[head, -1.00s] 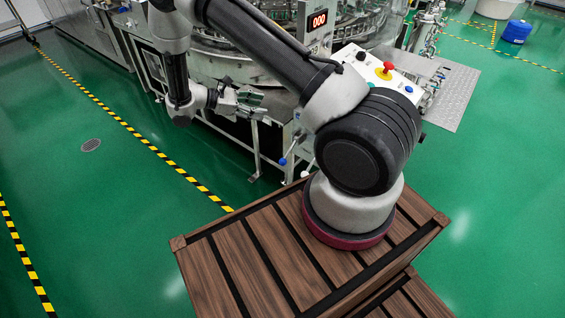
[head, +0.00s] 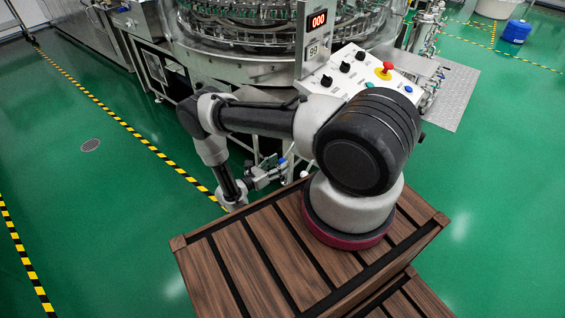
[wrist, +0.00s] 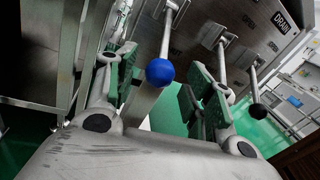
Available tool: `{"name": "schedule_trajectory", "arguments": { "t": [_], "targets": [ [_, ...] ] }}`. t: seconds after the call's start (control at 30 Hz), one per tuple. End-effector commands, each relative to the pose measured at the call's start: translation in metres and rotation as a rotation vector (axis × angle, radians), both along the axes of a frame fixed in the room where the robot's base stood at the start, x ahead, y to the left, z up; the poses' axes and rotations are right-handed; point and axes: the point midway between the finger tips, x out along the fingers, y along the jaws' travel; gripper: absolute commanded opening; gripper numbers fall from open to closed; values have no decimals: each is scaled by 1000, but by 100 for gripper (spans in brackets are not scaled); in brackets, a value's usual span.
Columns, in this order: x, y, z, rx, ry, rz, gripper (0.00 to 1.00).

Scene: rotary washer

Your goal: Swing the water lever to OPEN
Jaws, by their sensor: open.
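A lever with a blue ball knob (wrist: 160,72) shows in the wrist view, its metal rod running up from the ball to the panel. I take it for the water lever; its label is not readable. My gripper (wrist: 163,62) is open, with one green-padded finger on each side of the blue ball. Whether either pad touches it I cannot tell. In the head view my gripper (head: 274,174) is low beside the machine's front, near the small blue knob (head: 282,162).
A black-knobbed lever (wrist: 258,111) hangs to the right under a panel with a DRAIN label (wrist: 285,22). Another lever between is partly hidden by my right finger. The control box (head: 360,75) stands above. Green floor is free at left.

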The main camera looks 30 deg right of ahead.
Motion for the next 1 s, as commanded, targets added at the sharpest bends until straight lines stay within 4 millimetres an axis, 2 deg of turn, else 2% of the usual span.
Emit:
{"name": "schedule_trajectory", "arguments": {
  "t": [0.1, 0.2, 0.47, 0.57, 0.77, 1.0],
  "targets": [
    [2, -15, 0, 0, 1, -3, 52],
    [3, -21, 0, 1, 1, -1, 52],
    [4, -23, 0, 1, 0, 0, 52],
    [4, -23, 0, 1, 0, 0, 38],
    [4, -23, 0, 1, 0, 0, 1],
    [4, -22, 1, 6, 1, 0, 0]
  ]
}}
